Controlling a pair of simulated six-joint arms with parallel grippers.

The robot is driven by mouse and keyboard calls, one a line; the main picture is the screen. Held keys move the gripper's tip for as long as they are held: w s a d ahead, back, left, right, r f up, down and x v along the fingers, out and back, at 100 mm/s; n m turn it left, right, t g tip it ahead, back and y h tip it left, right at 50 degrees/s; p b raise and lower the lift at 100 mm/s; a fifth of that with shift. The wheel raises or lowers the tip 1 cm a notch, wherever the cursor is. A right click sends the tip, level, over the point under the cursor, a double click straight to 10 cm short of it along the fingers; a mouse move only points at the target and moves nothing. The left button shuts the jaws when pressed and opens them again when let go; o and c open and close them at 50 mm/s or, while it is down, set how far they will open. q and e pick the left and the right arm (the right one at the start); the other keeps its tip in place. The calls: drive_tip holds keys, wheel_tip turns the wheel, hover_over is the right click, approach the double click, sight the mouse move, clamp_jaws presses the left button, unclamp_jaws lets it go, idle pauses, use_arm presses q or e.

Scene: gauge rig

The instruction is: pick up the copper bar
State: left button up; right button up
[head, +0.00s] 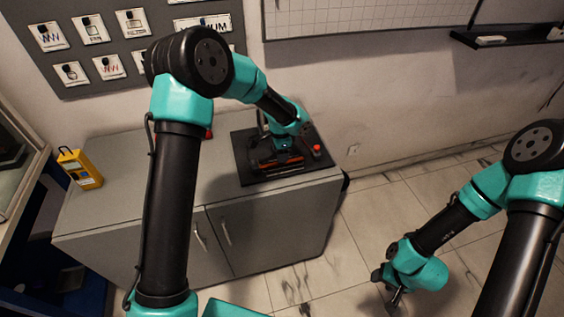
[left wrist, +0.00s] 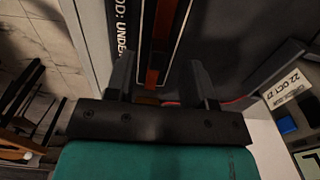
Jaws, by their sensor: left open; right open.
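The copper bar (left wrist: 161,38) shows in the left wrist view as a narrow orange-brown strip in a dark channel. It runs away from my left gripper (left wrist: 162,78), whose two fingers stand apart, one on each side of the bar's line. In the head view my left gripper (head: 281,156) is over the black gauge rig (head: 246,172) and hides much of it, the bar included in part. I cannot tell how high the fingers are above the bar. My right gripper (head: 391,293) hangs over the floor at the lower right, away from the rig, empty.
The rig stands at the right end of a grey cabinet (head: 110,205). A red button (head: 317,149) is at its right side. A yellow meter (head: 80,168) stands at the cabinet's left end. The cabinet top between them is partly hidden by my left arm.

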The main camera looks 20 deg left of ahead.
use_arm(q)
wheel_tip(320, 180, down, 3)
drive_tip(key=shift+f, duration=0.15)
idle(0.4)
clamp_jaws()
